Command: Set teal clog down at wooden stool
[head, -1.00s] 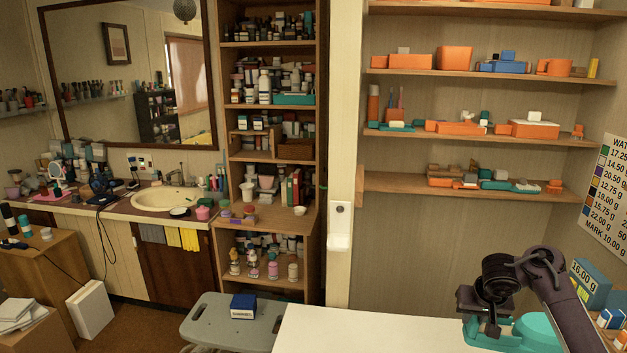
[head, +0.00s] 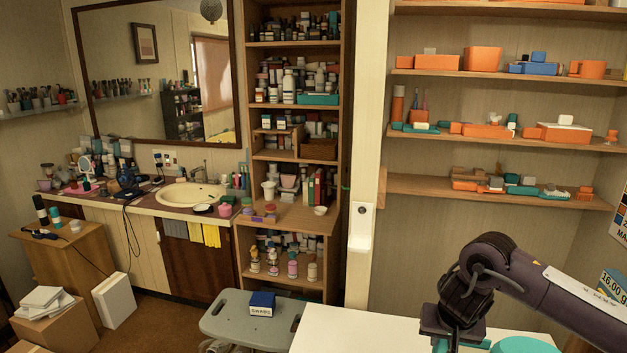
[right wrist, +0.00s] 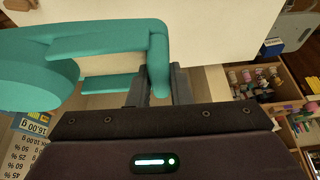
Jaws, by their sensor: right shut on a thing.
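The teal clog (right wrist: 158,50) is in my right gripper; in the right wrist view its narrow teal strap passes between the two fingers (right wrist: 159,92), and its rounded part spreads to the left. In the head view the clog (head: 524,345) shows only in part at the bottom edge, below my right gripper (head: 453,335). The gripper is shut on it, over or beside the white counter; the gap cannot be told. A wooden stool-like stand (head: 68,262) with bottles on it is at far left; I cannot tell whether it is the wooden stool. My left gripper is out of view.
A white counter (head: 340,335) lies at the bottom. A grey-seated stool (head: 225,315) beside it carries a blue box (head: 262,304). White stacked items lie on a box (head: 45,325) at lower left. Shelves with orange and teal things (head: 500,185) line the back right. Brown floor shows at left.

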